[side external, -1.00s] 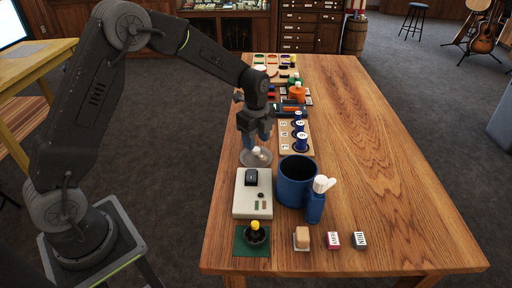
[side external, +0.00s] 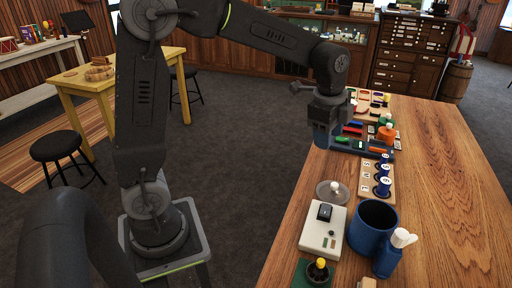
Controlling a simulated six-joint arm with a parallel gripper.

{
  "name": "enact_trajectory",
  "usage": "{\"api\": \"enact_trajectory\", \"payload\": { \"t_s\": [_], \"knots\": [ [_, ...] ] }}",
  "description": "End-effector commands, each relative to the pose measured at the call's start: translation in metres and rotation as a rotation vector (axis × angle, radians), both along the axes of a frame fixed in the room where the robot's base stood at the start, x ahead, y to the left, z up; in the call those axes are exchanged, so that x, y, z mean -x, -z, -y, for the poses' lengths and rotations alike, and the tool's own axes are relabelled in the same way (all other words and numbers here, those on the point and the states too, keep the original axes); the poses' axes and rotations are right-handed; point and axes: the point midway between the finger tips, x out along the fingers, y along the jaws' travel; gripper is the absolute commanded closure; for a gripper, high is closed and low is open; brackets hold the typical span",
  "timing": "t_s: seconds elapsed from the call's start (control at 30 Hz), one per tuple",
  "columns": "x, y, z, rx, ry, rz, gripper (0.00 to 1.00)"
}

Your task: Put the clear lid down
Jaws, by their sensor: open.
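The clear lid (side external: 331,193), a round see-through disc with a pale knob, lies on the wooden table just behind the cream box with a black top piece (side external: 325,228). Nothing holds the lid. My gripper (side external: 321,140) is open and empty, pointing down, above and beyond the lid near the table's left edge. It is clear of the knob. The gap between its fingers is hard to make out at this angle.
A blue pot (side external: 372,228) and a blue bottle with white tops (side external: 392,255) stand right of the box. A board with blue spools (side external: 381,182) and trays of colored parts lie farther back. The table's right side (side external: 450,190) is clear.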

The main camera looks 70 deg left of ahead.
Motion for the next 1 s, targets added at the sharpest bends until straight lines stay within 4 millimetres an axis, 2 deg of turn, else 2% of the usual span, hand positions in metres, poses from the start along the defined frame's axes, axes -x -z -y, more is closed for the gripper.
{"api": "enact_trajectory", "payload": {
  "t_s": [0.03, 0.1, 0.2, 0.4, 0.5, 0.7, 1.0],
  "knots": [
    [0.021, -0.015, 0.003, 0.013, -0.091, 0.037, 0.51],
    [0.048, -0.028, 0.007, 0.042, -0.231, 0.084, 0.51],
    [0.086, -0.04, 0.012, 0.092, -0.429, 0.147, 0.51],
    [0.156, -0.043, 0.019, 0.227, -0.794, 0.255, 0.51],
    [0.18, -0.038, 0.021, 0.288, -0.928, 0.288, 0.51],
    [0.2, -0.029, 0.022, 0.356, -1.063, 0.316, 0.51],
    [0.202, -0.029, 0.022, 0.36, -1.075, 0.316, 0.51]
  ]
}}
